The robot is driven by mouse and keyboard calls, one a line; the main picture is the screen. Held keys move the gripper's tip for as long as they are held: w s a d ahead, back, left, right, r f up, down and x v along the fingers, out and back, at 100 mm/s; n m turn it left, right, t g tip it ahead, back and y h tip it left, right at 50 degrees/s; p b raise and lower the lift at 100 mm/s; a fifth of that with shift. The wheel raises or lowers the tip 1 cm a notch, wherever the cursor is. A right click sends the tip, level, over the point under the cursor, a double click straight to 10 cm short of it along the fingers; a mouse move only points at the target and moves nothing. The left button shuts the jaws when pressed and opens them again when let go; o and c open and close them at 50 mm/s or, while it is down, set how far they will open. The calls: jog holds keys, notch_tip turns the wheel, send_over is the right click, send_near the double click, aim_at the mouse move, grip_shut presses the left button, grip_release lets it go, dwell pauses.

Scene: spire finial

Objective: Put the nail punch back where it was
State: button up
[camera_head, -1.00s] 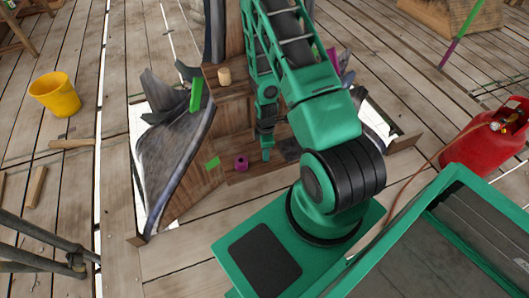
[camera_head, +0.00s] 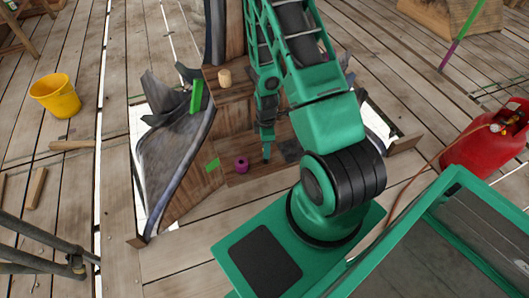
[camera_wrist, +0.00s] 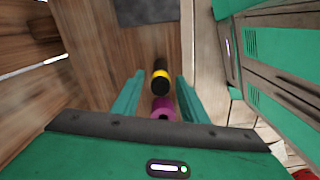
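A black cylindrical piece with a yellow band (camera_wrist: 160,78), which may be the nail punch, shows between my fingers in the wrist view. My gripper (camera_wrist: 158,88) is open, with a gap visible on either side of this piece. A purple cylinder with a dark hole (camera_wrist: 164,107) shows just below it there; I cannot tell whether they touch. In the head view the purple cylinder (camera_head: 241,164) stands on the wooden base, just left of my gripper (camera_head: 266,156). The black and yellow piece cannot be made out in the head view.
A dark flat square (camera_head: 290,150) lies right of my gripper. A wooden post and a pale wooden cylinder (camera_head: 224,77) stand behind. Grey curved panels (camera_head: 170,150) flank the left.

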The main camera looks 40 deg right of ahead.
notch_tip(320, 180, up, 7)
jog(key=shift+r, duration=0.15)
dwell(0.4)
dwell(0.4)
jog(key=shift+d+r, duration=0.1)
jog(key=shift+r, duration=0.25)
jog(key=s+d+r+m, duration=0.1)
jog(key=s+r+m, duration=0.25)
jog(key=r, duration=0.65)
jog(key=s+d+r+m, duration=0.1)
jog(key=s+r+m, duration=0.1)
jog(key=r+m, duration=0.5)
jog(key=s+a+r+m, duration=0.2)
jog(key=s+r+m, duration=0.5)
jog(key=s+r, duration=0.8)
jog(key=shift+s+a+r+m, duration=0.15)
jog(key=shift+a+r+m, duration=0.1)
jog(key=shift+a+m, duration=0.15)
